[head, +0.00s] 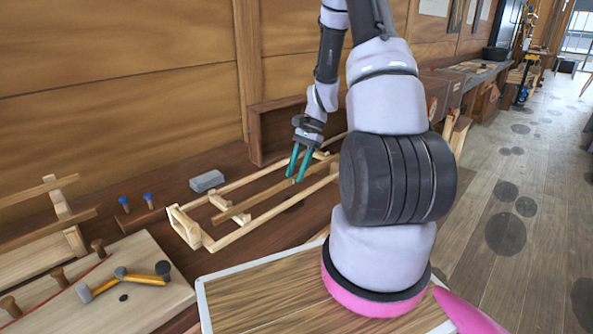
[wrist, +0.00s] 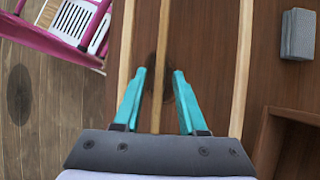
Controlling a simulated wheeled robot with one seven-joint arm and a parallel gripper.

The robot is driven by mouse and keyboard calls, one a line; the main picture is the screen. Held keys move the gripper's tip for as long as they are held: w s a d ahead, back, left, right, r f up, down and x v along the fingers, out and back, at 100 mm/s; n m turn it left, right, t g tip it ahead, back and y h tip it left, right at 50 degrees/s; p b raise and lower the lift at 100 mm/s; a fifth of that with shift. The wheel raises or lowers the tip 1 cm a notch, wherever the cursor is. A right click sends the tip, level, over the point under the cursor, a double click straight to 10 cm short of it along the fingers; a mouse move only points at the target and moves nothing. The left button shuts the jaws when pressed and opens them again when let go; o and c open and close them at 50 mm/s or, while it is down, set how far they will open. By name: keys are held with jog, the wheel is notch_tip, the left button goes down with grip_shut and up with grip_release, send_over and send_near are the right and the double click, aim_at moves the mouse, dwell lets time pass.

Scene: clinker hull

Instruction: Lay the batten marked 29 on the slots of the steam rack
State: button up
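The steam rack (head: 180,226) is a long pale wooden frame with two side rails on the brown bench. One rail also shows in the wrist view (wrist: 243,60). A darker, narrow batten (head: 253,203) runs lengthwise between the rails; in the wrist view the batten (wrist: 164,40) passes between my fingers. I cannot read a number on it, nor tell whether it rests in slots. My gripper (head: 298,164) is over the rack's far part, fingers pointing down. In the wrist view my gripper (wrist: 159,72) is open, with a gap on each side of the batten.
A grey block (head: 206,181) lies behind the rack, and an open wooden box (head: 285,130) stands against the wall. A pale board (head: 125,285) with a hammer (head: 125,278) and pegs lies at the left. Blue-topped pegs (head: 124,203) stand near the rack's near end.

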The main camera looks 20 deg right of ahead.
dwell(0.3)
jog(key=v, duration=1.1)
jog(key=s+a+r+n+t+h, duration=0.2)
jog(key=a+r+n, duration=0.15)
jog(key=r, duration=0.65)
jog(key=s+a+r+n+t, duration=0.3)
jog(key=s+a+r, duration=0.1)
jog(key=s+r, duration=0.3)
jog(key=s+a+r+n+t+h, duration=0.1)
jog(key=s+a+r+n+t, duration=0.2)
jog(key=s+r, duration=0.4)
jog(key=shift+s+a+r+t+h, duration=0.35)
jog(key=shift+s+a+t, duration=0.35)
jog(key=shift+s+a, duration=0.4)
